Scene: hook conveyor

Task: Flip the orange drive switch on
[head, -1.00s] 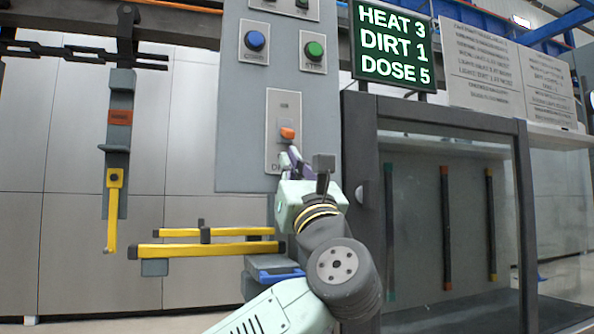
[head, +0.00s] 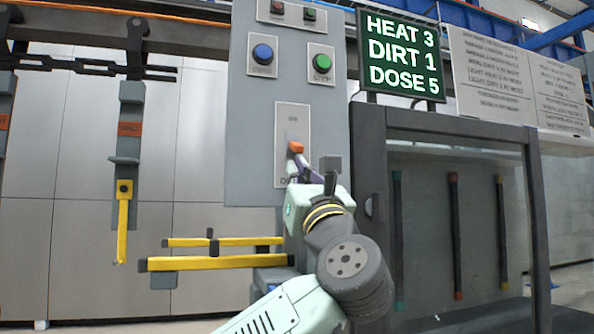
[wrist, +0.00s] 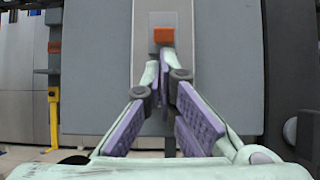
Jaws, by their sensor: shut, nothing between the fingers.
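The orange drive switch (head: 296,147) sits on a light plate on the grey control panel. It also shows at top centre in the wrist view (wrist: 163,35). "ON" is faintly readable at the plate's top; the lower label is partly hidden by my gripper. My gripper (head: 298,168) is shut and empty, its fingertips just below the orange switch. In the wrist view, the closed fingertips (wrist: 160,60) are right under the orange part. I cannot tell whether they touch it, or which position the lever is in.
Blue (head: 262,54) and green (head: 321,63) buttons sit above the switch. A glass-fronted booth (head: 455,215) stands at right under a green display (head: 401,53). Yellow bars (head: 215,263) lie at lower left. A hanger with a yellow hook (head: 123,222) hangs from the conveyor.

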